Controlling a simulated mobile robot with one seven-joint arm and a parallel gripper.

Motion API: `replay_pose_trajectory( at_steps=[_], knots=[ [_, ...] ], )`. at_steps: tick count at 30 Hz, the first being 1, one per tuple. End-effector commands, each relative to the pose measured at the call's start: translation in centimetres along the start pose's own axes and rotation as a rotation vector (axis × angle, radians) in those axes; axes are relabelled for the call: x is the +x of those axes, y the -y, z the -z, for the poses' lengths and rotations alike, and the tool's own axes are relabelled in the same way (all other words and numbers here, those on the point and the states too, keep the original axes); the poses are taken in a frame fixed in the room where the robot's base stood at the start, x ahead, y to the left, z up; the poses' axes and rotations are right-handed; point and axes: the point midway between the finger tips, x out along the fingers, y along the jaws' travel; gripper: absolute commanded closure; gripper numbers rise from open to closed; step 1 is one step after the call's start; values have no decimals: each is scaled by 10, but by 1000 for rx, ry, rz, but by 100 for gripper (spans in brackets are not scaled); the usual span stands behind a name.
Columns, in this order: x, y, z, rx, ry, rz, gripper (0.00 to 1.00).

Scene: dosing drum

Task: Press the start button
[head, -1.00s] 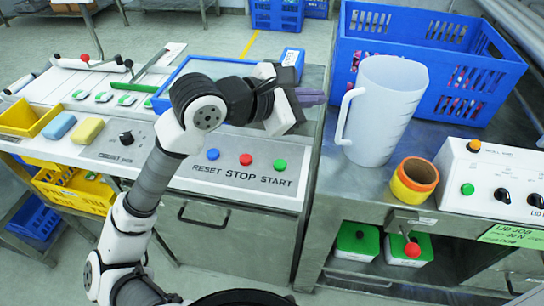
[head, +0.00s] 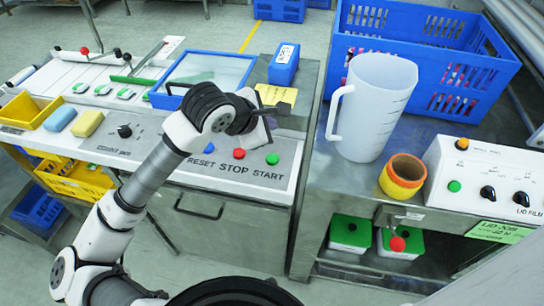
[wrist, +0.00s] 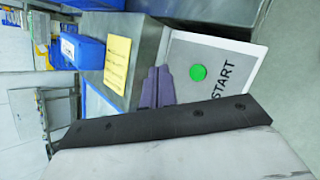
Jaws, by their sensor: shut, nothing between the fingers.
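The green start button (head: 272,158) sits on the sloped panel front above the printed word START. It also shows in the wrist view (wrist: 198,72), just right of the fingers in the picture. My gripper (wrist: 158,74) has its two purple-grey fingers together and empty. In the head view my gripper (head: 285,108) is above and behind the button, apart from it, partly hidden by my wrist. The red stop button (head: 239,154) and blue reset button (head: 208,148) are to the left of the green one.
A yellow note (head: 275,94) and a blue box (head: 284,64) are behind my gripper. A white jug (head: 378,105) and an orange-yellow ring (head: 402,178) stand on the right-hand bench. Another control box (head: 490,180) has its own green button (head: 454,186).

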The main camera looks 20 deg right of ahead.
Motion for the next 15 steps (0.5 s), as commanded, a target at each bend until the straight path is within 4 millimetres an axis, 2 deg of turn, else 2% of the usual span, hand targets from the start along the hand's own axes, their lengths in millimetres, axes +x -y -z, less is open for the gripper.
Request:
replay_pose_trajectory(
  at_steps=[8,15],
  knots=[
    [14,11,10,-3,1,1,100],
    [38,28,27,-4,3,0,100]
  ],
)
